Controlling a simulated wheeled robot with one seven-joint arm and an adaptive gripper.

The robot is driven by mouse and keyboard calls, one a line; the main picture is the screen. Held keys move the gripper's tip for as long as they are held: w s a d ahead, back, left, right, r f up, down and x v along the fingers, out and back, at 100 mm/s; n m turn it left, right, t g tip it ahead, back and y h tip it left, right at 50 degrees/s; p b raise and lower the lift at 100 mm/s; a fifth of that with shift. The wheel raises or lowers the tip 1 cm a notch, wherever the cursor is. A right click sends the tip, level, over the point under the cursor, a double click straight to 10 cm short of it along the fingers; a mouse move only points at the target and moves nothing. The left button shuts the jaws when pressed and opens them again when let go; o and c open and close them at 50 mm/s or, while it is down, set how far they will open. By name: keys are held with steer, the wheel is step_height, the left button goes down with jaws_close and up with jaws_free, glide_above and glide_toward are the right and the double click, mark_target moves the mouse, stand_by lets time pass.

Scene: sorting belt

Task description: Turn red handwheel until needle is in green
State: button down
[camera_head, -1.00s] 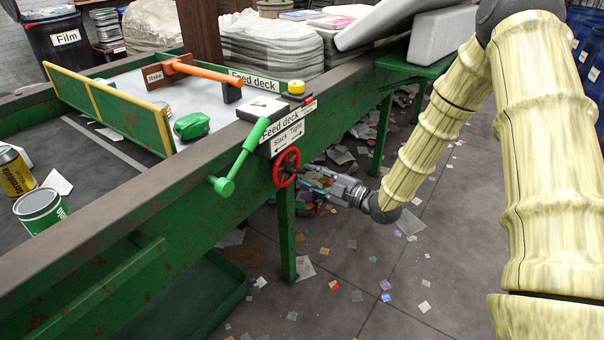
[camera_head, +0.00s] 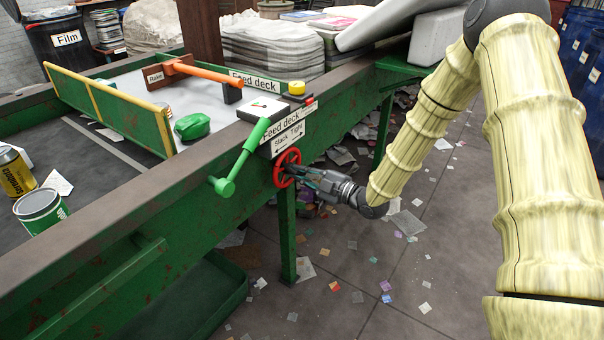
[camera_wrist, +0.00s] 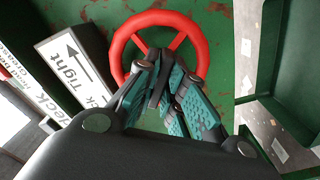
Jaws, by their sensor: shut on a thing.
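The red handwheel (camera_head: 277,168) is mounted on the side of the green belt frame, under the "Slack / Tight" label (camera_head: 288,140). My gripper (camera_head: 300,173) reaches it from the right. In the wrist view the wheel's red rim (camera_wrist: 121,42) and spokes show, and my gripper's fingers (camera_wrist: 158,82) are closed together on its lower part, hiding that part. The gauge (camera_head: 266,108) is a box with a white face on the frame's edge above the wheel. Some green shows on its face, but the needle is too small to read.
A green lever (camera_head: 243,158) stands just left of the wheel. A yellow button (camera_head: 297,88) sits by the gauge. The floor right of the wheel is open, with scattered scraps.

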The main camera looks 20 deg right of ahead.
steer(key=shift+m, duration=0.3)
steer(key=shift+m+p, duration=0.6)
steer(key=shift+m, duration=0.5)
steer(key=shift+m+p, duration=0.5)
steer(key=shift+m, duration=1)
steer(key=c, duration=1.5)
jaws_free()
steer(key=shift+s, duration=0.1)
